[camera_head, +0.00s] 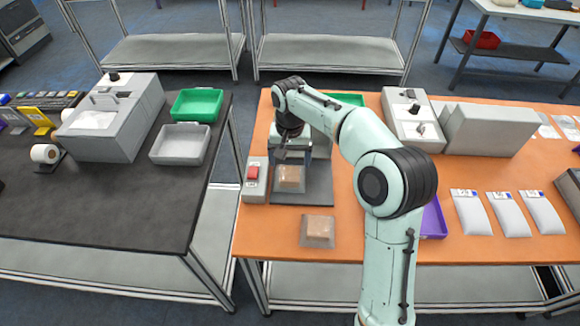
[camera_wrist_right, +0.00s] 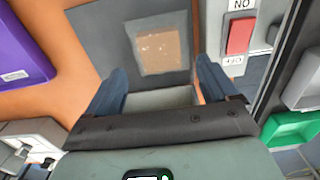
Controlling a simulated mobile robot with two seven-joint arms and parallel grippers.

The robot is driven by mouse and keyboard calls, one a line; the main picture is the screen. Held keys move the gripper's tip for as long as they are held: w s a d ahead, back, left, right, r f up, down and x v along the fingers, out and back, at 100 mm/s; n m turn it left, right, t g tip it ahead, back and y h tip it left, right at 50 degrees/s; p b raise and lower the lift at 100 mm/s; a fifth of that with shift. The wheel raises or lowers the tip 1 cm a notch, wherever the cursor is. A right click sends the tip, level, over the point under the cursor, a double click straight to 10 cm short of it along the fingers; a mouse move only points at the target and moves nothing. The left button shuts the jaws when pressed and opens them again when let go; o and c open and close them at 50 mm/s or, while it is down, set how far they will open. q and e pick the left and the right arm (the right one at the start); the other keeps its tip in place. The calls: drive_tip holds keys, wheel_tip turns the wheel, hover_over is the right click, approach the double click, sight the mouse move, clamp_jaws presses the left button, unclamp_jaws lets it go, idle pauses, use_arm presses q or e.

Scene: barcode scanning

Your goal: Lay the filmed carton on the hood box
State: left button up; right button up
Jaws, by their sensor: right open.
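Two brown cartons in clear film show in the head view. One carton (camera_head: 290,179) lies on the dark plate (camera_head: 315,194) of a grey machine; the other carton (camera_head: 318,231) lies on the orange table near its front edge. My right gripper (camera_head: 287,153) is above the plate, just behind the first carton. The right wrist view shows that carton (camera_wrist_right: 160,50) beyond my open, empty fingers (camera_wrist_right: 162,88), with nothing between them touching it. I cannot tell for sure which grey housing is the hood box; my arm hides part of the machine. My left gripper is out of view.
A red button box (camera_head: 254,180) stands left of the plate. A purple tray (camera_head: 433,219) and several white pouches (camera_head: 470,212) lie to the right. A grey box (camera_head: 490,128) stands behind them. A gap separates the orange table from the black table (camera_head: 100,190).

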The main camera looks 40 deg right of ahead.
sight(290, 174)
wheel_tip(290, 174, up, 6)
drive_tip(key=shift+f+p, duration=0.1)
drive_tip(key=shift+p, duration=0.3)
idle(0.4)
